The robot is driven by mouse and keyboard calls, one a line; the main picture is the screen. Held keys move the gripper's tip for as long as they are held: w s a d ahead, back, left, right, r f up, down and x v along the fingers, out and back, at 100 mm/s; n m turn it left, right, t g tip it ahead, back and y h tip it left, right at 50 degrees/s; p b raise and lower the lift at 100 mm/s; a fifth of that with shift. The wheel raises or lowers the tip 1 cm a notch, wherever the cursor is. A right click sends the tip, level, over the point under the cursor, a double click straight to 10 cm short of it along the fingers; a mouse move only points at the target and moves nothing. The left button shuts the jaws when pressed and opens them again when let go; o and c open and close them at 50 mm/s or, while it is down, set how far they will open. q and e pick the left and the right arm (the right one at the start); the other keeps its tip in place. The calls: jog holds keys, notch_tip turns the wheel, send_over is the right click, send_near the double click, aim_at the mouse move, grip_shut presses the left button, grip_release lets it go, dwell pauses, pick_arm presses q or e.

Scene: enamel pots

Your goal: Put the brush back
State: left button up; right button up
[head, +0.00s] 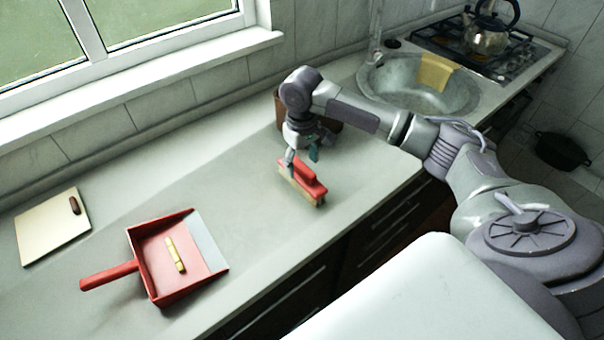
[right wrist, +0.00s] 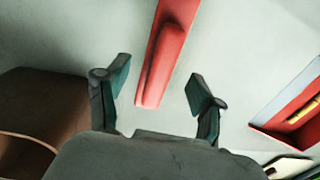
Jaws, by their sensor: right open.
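The red brush (head: 302,182) with pale bristles lies on the grey counter in the head view, near the counter's front side. In the right wrist view the brush (right wrist: 166,60) lies ahead of my right gripper, its red handle ridge pointing at the space between the fingers. My right gripper (head: 302,154) is open and empty, just behind the brush in the head view; its two fingers also show in the right wrist view (right wrist: 158,95). I cannot tell if a finger touches the brush. My left gripper is not in view.
A brown box-like container (right wrist: 40,110) stands beside my right gripper, partly hidden in the head view (head: 281,112). A red dustpan (head: 152,262) holding a yellow stick (head: 175,255) and a cutting board (head: 50,232) lie left. A sink (head: 415,88) is behind right.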

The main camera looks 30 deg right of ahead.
notch_tip(320, 180, up, 6)
jog(key=shift+r, duration=0.15)
dwell(0.6)
